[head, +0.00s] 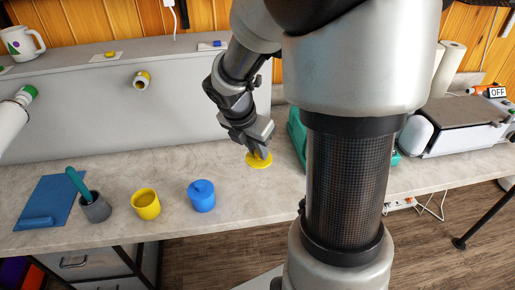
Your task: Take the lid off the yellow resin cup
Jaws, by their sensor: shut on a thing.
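The yellow resin cup (146,206) stands upright and uncovered on the bench at the left, with its open top showing. Its yellow lid (259,161) is a flat round disc, well to the right of the cup. My gripper (258,151) is shut on the lid from above. The lid is at or just above the bench top; I cannot tell whether it touches. The fingertips are partly hidden by the gripper body.
A grey cup (95,206) with a teal stick and a blue mat (54,199) are at the left. A teal object (297,135) is right of my gripper.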

